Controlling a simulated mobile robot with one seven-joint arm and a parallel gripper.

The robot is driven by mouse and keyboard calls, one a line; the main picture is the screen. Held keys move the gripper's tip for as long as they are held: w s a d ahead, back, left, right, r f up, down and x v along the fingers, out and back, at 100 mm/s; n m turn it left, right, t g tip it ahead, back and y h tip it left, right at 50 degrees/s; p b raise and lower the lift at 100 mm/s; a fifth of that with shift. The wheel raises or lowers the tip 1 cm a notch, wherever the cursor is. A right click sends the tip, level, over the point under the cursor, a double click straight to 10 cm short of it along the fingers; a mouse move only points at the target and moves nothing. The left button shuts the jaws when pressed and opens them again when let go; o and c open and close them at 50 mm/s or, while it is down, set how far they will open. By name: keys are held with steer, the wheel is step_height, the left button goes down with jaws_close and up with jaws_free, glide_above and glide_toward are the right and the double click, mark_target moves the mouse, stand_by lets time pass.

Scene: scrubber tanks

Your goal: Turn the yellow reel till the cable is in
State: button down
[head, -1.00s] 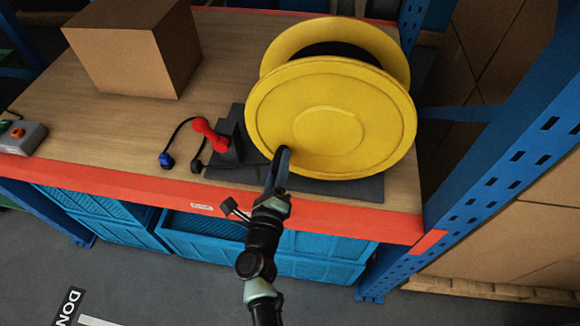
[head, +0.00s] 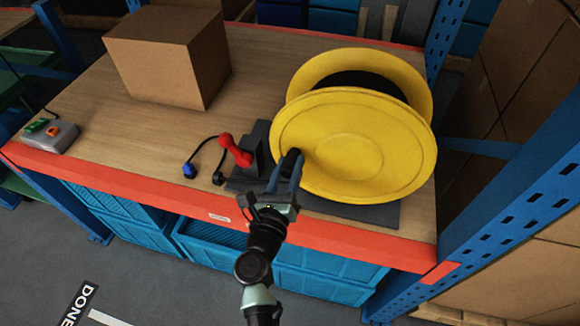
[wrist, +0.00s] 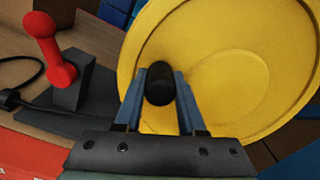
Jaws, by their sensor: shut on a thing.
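The yellow reel (head: 352,165) stands on a dark base plate (head: 350,212) on the bench, its round face towards me. Dark cable (head: 360,80) shows wound between its two discs. My gripper (head: 287,172) is at the left part of the front disc, shut on the reel's black crank knob (wrist: 160,83). In the wrist view the knob sits between the two blue fingers. Left of the reel, a black cable (head: 203,146) lies on the bench with a blue plug (head: 190,170) at its end. Where the cable joins the reel is hidden.
A red handle (head: 236,150) on a dark block stands just left of my gripper. A cardboard box (head: 170,55) stands at the back left, and a grey button box (head: 50,134) at the far left. A blue rack post (head: 500,220) rises close on the right.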

stand_by(0.3)
steer(key=c, duration=0.5)
jaws_free()
steer(key=b+v, duration=0.1)
steer(key=v, duration=1.2)
steer(key=shift+r, duration=0.1)
